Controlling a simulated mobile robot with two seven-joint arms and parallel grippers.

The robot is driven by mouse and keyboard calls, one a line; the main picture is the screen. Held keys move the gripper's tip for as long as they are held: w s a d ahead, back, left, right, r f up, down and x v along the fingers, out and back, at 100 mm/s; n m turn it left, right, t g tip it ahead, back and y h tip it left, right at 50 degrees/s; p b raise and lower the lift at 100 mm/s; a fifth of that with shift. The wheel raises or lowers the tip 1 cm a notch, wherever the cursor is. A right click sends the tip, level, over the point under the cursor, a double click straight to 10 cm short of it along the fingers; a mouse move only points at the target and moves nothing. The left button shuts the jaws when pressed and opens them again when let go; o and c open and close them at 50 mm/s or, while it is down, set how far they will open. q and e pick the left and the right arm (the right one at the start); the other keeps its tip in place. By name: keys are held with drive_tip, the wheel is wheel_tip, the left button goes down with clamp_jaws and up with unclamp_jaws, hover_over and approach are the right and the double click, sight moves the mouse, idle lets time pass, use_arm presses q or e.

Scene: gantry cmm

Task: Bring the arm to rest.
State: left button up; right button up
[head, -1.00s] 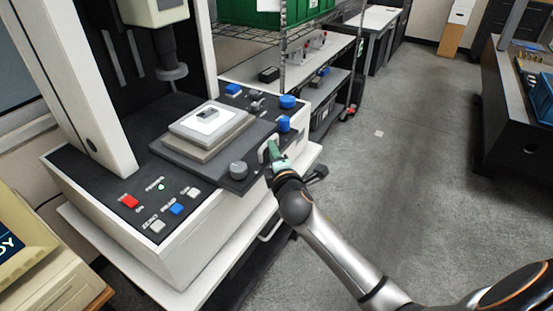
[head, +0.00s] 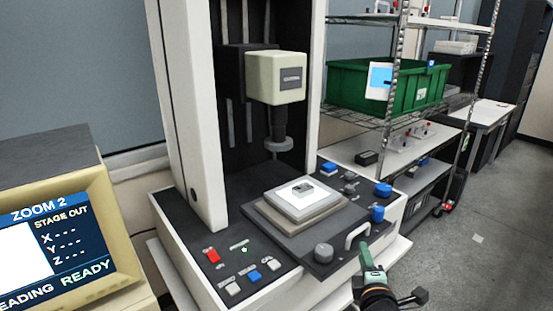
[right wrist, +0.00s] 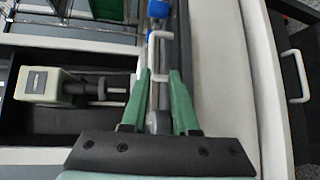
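My right gripper (head: 364,247) is at the front of the measuring machine, close beside the white pull handle (head: 357,236) of its dark stage (head: 290,243). In the right wrist view its two green fingers (right wrist: 160,75) stand apart, with a white bar showing between them. I cannot tell whether they touch it. The stage carries a light plate (head: 297,205) with a small grey part (head: 302,188) on top. My left gripper is not in view.
The probe head (head: 276,78) hangs above the stage. A screen (head: 75,235) at left reads "STAGE OUT" and "READY". Red, blue and white buttons (head: 254,275) line the front panel. A wire shelf with a green bin (head: 345,85) stands behind. Open floor (head: 465,260) lies right.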

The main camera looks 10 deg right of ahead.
drive_tip(key=s+a+f+m+g+y, duration=0.2)
drive_tip(key=s+a+f+m, duration=0.1)
drive_tip(key=s+f, duration=0.5)
drive_tip(key=s+a+f+m+g+y, duration=0.2)
drive_tip(key=s+a+f+m, duration=0.2)
drive_tip(key=s+f+m, duration=0.2)
drive_tip(key=s+a+f+m+g+y, duration=0.2)
drive_tip(key=s+f+m, duration=0.3)
drive_tip(key=s+f, duration=0.6)
drive_tip(key=shift+s+a, duration=0.55)
drive_tip(key=shift+a, duration=0.1)
